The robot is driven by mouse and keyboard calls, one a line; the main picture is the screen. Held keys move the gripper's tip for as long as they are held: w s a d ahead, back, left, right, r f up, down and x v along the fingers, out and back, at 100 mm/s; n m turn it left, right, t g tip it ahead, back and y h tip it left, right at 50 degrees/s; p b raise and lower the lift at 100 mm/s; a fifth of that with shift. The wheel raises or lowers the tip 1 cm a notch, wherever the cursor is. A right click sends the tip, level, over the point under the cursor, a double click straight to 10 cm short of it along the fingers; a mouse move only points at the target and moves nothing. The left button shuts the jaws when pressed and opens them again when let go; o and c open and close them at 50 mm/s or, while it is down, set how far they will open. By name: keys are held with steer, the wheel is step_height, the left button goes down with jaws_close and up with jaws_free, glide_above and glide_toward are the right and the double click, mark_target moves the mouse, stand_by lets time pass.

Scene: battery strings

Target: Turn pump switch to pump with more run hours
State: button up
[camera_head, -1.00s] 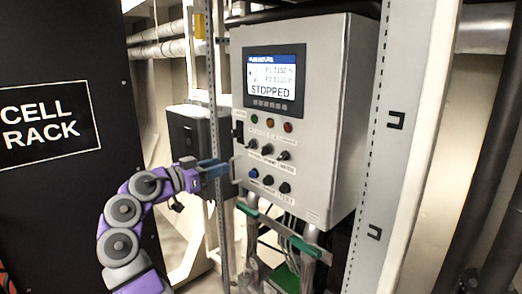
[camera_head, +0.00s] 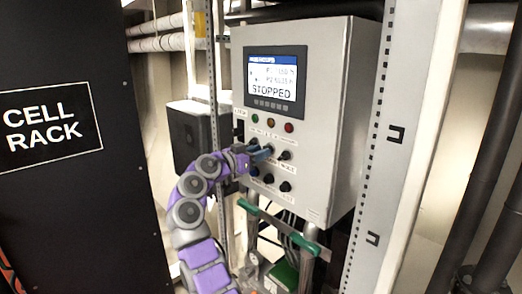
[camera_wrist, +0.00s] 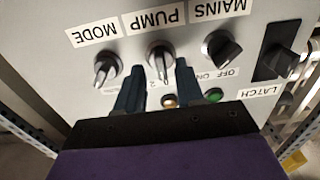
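The grey control panel (camera_head: 335,120) carries a screen (camera_head: 275,77) headed with run hours, with P1 and P2 lines and "STOPPED" below. The hour digits are too blurred to read surely. The pump switch (camera_wrist: 160,56) is a dark knob with a pale pointer, beside the PUMP label (camera_wrist: 158,20) in the wrist view. My gripper (camera_wrist: 160,68) is open, its two blue fingers on either side of the pump switch. I cannot tell whether they touch it. In the head view, my gripper (camera_head: 263,153) is at the upper knob row and largely hides the switch.
The mode switch (camera_wrist: 105,70) and mains switch (camera_wrist: 222,48) flank the pump switch closely. The black cell rack (camera_head: 70,200) stands left.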

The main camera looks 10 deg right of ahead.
steer(key=shift+w, duration=0.35)
steer(key=shift+d, duration=0.5)
steer(key=shift+c, duration=1.1)
steer(key=c, duration=0.3)
steer(key=shift+a+f, duration=0.1)
steer(key=shift+a, duration=0.1)
jaws_close()
